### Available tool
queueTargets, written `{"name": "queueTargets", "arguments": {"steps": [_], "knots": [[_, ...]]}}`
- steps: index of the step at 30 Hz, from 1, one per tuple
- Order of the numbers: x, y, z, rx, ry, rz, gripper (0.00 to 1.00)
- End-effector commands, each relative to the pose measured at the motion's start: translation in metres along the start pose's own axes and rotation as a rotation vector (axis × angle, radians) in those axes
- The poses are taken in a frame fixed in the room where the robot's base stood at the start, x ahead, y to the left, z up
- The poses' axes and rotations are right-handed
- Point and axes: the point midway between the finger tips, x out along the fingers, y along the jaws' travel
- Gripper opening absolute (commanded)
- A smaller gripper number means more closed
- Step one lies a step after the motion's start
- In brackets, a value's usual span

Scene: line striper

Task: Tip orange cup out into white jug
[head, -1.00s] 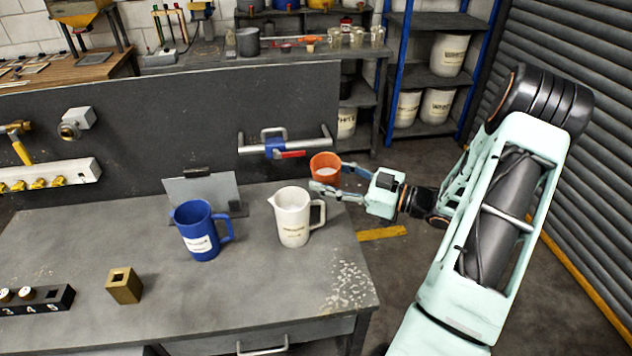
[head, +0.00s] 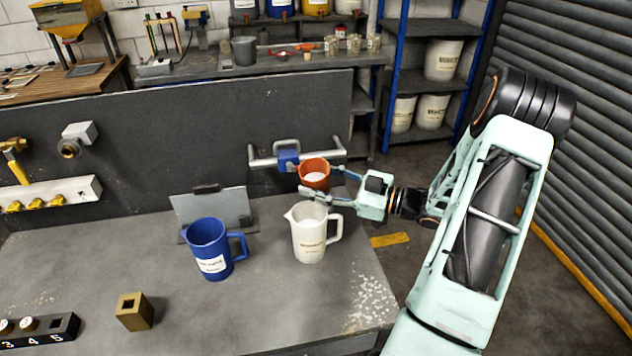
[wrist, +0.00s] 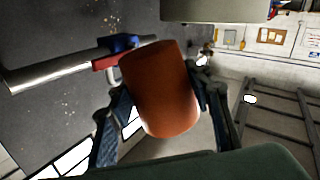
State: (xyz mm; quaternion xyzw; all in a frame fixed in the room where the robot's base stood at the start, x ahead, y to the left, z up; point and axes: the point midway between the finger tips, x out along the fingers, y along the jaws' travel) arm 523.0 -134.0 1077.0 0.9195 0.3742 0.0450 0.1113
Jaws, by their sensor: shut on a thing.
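The orange cup (head: 314,175) is held in my gripper (head: 322,186), which is shut on it. The cup is about upright, with white contents showing inside. It is above and just behind the white jug (head: 309,240), which stands on the bench with its handle to the right and its spout to the left. The jug's inside is mostly hidden from this angle. In the wrist view, the orange cup (wrist: 161,90) sits between the two fingers of my gripper. I cannot make out the jug there.
A blue jug (head: 211,250) stands left of the white jug. A brass block (head: 134,311) and a black numbered rack (head: 60,328) are at the front left. A grey panel (head: 213,209) stands behind the blue jug. A metal bar handle (head: 265,162) is on the back board behind the cup.

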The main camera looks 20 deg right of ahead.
Motion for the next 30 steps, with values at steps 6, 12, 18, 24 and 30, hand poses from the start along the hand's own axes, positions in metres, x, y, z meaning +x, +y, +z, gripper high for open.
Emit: {"name": "queueTargets", "arguments": {"steps": [6, 12, 18, 24, 30], "knots": [[-0.0001, 0.0026, 0.0034, -0.096, 0.002, 0.001, 0.15], [-0.0001, 0.0046, 0.0049, -0.183, 0.001, 0.001, 0.15], [-0.0002, 0.0064, 0.0058, -0.270, 0.000, 0.001, 0.15], [-0.0001, 0.0075, 0.0065, -0.356, 0.001, 0.001, 0.15], [-0.0002, 0.0083, 0.0071, -0.440, 0.001, 0.001, 0.15]]}}
